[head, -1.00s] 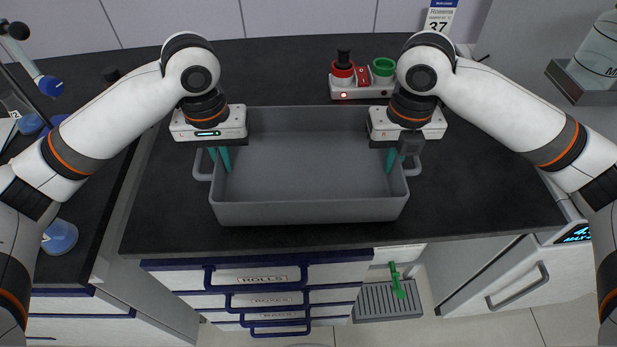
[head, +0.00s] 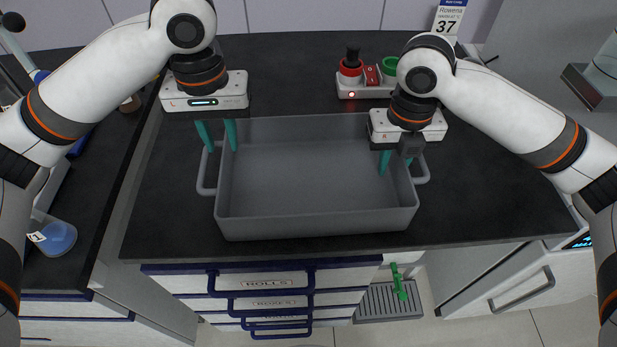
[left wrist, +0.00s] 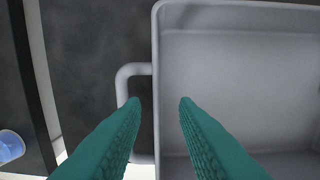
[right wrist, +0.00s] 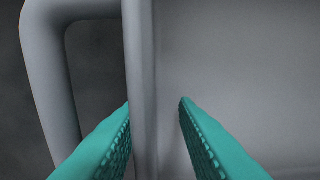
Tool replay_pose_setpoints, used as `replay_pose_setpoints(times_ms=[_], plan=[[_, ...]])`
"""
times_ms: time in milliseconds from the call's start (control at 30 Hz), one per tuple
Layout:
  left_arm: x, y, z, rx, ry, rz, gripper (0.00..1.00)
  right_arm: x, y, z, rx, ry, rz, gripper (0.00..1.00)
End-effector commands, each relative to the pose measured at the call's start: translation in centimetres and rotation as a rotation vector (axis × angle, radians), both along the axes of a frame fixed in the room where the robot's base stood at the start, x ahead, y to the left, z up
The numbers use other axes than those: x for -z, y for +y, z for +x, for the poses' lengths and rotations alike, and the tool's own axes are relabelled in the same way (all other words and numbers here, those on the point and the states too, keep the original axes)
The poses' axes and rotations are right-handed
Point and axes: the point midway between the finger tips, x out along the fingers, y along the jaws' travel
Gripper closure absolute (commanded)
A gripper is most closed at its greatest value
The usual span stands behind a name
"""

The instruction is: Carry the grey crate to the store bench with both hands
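The grey crate (head: 310,225), empty, sits on the dark bench top with a loop handle at each end. My left gripper (head: 217,128) is open and empty, raised above the crate's left end. In the left wrist view its fingertips (left wrist: 161,100) show either side of the crate's wall, with the handle (left wrist: 125,85) behind the left finger. My right gripper (head: 397,160) is at the crate's right end. In the right wrist view its open fingers (right wrist: 155,103) straddle the end wall, with a gap on the inner side; the handle (right wrist: 50,75) is outside them.
A box with a black-and-red knob, red switch and green ring (head: 368,80) stands behind the crate's right end. Bench drawers (head: 275,281) are below the front edge. A blue container (head: 58,238) stands on the left side bench. Bench top right of the crate is clear.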

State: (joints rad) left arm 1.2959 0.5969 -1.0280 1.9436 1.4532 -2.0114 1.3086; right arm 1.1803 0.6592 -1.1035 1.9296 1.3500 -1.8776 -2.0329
Motion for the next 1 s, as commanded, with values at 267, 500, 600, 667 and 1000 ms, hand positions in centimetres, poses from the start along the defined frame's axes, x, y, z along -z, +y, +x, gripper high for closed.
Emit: replay_pose_setpoints(times_ms=[267,500,600,667,1000], plan=[[-2.4,-0.2,-0.1,-0.002,-0.011,0.003,0.73,-0.6,0.0,0.0,0.000,-0.001,0.001,0.73],[-2.6,-0.2,-0.1,-0.003,-0.011,0.003,0.73,-4.4,0.0,0.1,-0.001,-0.006,0.003,0.73],[-2.6,-0.2,-0.1,-0.003,-0.012,0.003,0.73,-6.7,0.0,0.0,0.000,-0.005,0.003,0.73],[-2.6,-0.2,-0.1,-0.003,-0.012,0.003,0.73,-8.0,-0.1,0.1,0.000,-0.007,0.002,0.73],[-2.6,-0.2,-0.1,-0.003,-0.012,0.002,0.73,-12.1,-0.2,0.0,0.002,-0.003,0.002,0.73]])
